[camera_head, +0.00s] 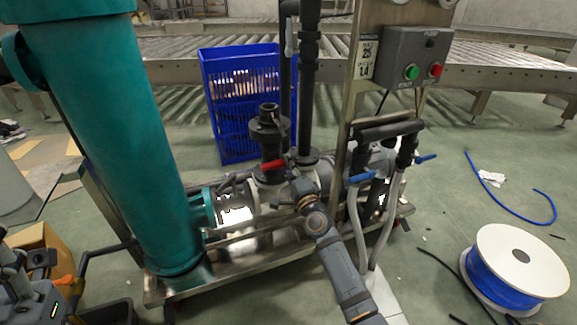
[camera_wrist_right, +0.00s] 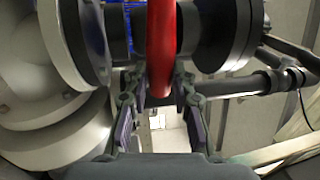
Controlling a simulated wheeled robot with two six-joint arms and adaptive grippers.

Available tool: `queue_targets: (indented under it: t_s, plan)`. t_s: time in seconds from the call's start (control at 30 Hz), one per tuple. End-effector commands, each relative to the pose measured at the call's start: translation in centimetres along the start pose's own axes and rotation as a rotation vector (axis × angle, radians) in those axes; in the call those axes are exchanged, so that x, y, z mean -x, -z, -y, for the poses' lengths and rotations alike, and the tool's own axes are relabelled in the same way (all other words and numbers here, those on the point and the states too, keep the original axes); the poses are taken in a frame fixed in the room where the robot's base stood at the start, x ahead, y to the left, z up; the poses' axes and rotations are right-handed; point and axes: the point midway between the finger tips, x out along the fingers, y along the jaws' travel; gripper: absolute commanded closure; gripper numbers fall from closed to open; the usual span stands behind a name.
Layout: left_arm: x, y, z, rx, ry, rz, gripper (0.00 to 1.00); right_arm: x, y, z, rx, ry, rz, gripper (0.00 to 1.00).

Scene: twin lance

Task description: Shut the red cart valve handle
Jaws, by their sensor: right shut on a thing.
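The red valve handle (camera_head: 272,165) sits on the dark pipework in the middle of the cart. In the right wrist view the red handle (camera_wrist_right: 161,45) runs upright between dark round fittings, with its lower end between the fingers. My right gripper (camera_wrist_right: 158,84) is shut on this handle, one finger on each side. In the head view my right arm reaches up from the bottom to the valve, and the fingertips are hard to make out. The cart (camera_head: 232,267) has a metal base.
A large teal cylinder (camera_head: 110,140) stands on the cart's left. Blue handles (camera_head: 361,178) and grey hoses are on the right, below a control box (camera_head: 412,58). A blue crate (camera_head: 228,125) stands behind. A spool (camera_head: 515,270) lies on the floor at right.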

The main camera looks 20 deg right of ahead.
Motion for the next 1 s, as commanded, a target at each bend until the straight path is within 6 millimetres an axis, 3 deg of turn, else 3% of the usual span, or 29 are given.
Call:
queue_targets:
  t_s: [0.13,0.17,0.33,0.67,0.77,1.0]
  plan:
    - [0.0,0.0,0.0,0.000,0.000,0.001,0.60,0.1,0.0,-0.2,-0.002,-0.003,0.000,1.00]
    - [0.0,0.0,0.0,0.000,0.000,0.001,0.60,0.1,0.0,-0.2,-0.002,-0.003,0.000,0.74]
    - [0.0,0.0,0.0,0.000,-0.001,0.001,0.60,0.1,0.0,-0.1,-0.001,-0.002,0.000,0.52]
    - [-0.1,-0.1,-0.1,0.001,-0.004,0.001,0.60,0.4,0.0,-0.1,0.001,-0.002,0.000,0.52]
    - [-0.1,-0.1,0.0,0.000,-0.003,0.000,0.60,1.7,0.0,-0.2,0.001,-0.004,0.000,0.52]
    - [-0.1,-0.1,0.0,0.000,-0.001,0.000,0.60,7.8,0.0,-0.1,0.000,-0.006,0.000,0.52]
